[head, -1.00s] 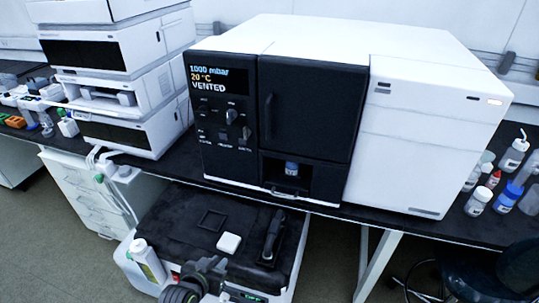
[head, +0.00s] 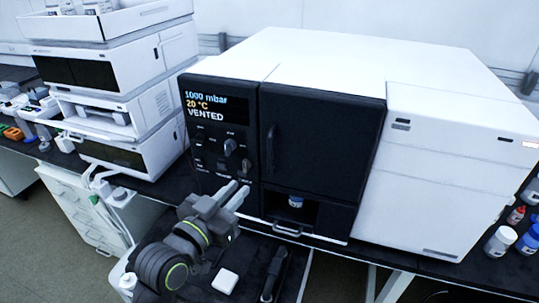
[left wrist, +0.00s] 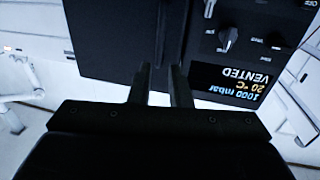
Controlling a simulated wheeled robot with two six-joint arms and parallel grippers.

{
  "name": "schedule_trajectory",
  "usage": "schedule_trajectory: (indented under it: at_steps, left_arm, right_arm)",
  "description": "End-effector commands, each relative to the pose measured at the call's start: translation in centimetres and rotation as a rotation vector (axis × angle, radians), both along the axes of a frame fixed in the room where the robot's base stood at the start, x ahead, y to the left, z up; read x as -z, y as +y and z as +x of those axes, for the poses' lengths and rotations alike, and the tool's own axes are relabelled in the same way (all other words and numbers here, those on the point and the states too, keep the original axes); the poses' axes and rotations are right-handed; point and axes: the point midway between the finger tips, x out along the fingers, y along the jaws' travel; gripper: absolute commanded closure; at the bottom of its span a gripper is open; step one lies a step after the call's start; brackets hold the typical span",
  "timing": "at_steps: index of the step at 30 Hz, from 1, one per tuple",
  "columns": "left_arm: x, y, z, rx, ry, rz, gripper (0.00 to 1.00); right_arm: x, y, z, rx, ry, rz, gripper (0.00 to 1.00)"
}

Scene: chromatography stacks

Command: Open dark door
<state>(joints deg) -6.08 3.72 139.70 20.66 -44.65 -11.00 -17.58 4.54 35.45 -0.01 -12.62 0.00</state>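The dark door (head: 335,140) is the black front panel of the white-topped instrument and is closed. Its vertical black handle (head: 270,150) runs along the door's left edge. My left gripper (head: 239,188) is in front of the instrument's knob panel, below and left of the handle, apart from it. In the left wrist view, which is upside down, its two fingers (left wrist: 160,75) stand apart with nothing held, pointing towards the dark front. The door (left wrist: 105,40) fills the upper left there; the handle is hard to make out. My right gripper is not in view.
The control panel (head: 216,100) reads 1000 mbar, 20 °C, VENTED. A stacked instrument (head: 110,90) stands left; bottles (head: 500,240) stand right.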

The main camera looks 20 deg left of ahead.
Motion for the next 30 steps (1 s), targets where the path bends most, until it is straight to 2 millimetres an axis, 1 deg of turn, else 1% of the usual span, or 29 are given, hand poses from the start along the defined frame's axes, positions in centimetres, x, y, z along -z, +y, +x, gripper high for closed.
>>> schedule_trajectory:
  at_steps: [1,6,12,18,24,30]
  left_arm:
    - [-0.2,-0.3,1.1,0.0,-0.001,-0.002,0.83]
    - [-0.2,-1.0,4.4,0.0,0.001,-0.001,0.83]
    - [-0.3,-1.9,8.1,0.0,0.0,-0.002,0.83]
    - [-0.2,-2.6,11.3,0.0,0.002,0.0,0.83]
    - [-0.1,-3.1,13.2,-0.001,0.002,0.0,0.83]
    - [0.0,-3.2,13.9,-0.001,0.001,0.0,0.83]
  right_arm:
    - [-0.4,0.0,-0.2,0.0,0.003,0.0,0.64]
    - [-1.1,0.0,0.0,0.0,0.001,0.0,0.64]
    - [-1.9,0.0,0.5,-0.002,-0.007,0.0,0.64]
    - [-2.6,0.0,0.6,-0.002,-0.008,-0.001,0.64]
    - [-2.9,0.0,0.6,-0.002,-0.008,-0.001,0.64]
    - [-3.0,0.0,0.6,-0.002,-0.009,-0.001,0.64]
